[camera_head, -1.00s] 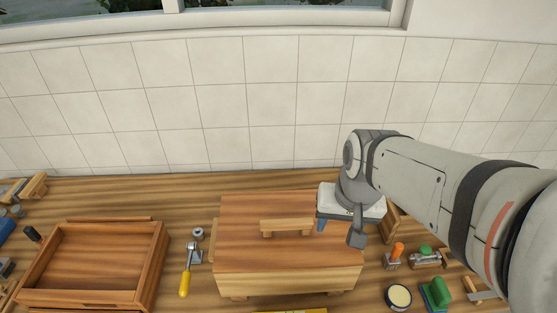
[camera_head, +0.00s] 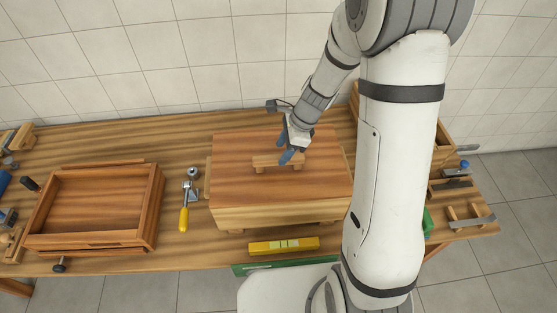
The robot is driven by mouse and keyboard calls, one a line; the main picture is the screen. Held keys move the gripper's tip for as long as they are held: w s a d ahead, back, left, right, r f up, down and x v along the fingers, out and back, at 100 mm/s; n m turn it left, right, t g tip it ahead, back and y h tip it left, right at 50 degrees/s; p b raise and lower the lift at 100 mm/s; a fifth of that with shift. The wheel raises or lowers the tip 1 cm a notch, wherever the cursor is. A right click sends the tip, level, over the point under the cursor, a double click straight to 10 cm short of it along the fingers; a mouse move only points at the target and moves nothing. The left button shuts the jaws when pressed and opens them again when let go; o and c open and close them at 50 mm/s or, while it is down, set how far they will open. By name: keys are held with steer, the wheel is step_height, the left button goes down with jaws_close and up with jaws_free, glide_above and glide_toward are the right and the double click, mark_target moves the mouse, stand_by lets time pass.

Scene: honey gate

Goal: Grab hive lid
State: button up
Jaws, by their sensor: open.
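The hive lid (camera_head: 245,188) is a flat reddish-brown wooden board lying on top of a lighter wooden hive box (camera_head: 280,216) at the middle of the bench. A pale wooden bar handle (camera_head: 265,161) stands on the lid. My gripper (camera_head: 289,156) is open, with blue fingers pointing down at the right end of the handle. I cannot tell whether the fingers touch the handle. My arm hides part of the bench to the right of the box.
An open wooden tray (camera_head: 152,205) lies to the left. A yellow-handled tool (camera_head: 184,218) lies between tray and box. A yellow level (camera_head: 283,246) lies in front of the box. Clamps (camera_head: 470,214) and other tools crowd the right end. A tiled wall (camera_head: 150,65) stands behind.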

mark_target(279, 157)
steer(key=x, duration=0.5)
steer(key=shift+s+a+f, duration=0.1)
steer(key=shift+s+f, duration=0.1)
steer(key=shift+f, duration=0.15)
jaws_close()
steer(key=shift+r, duration=0.1)
stand_by(0.3)
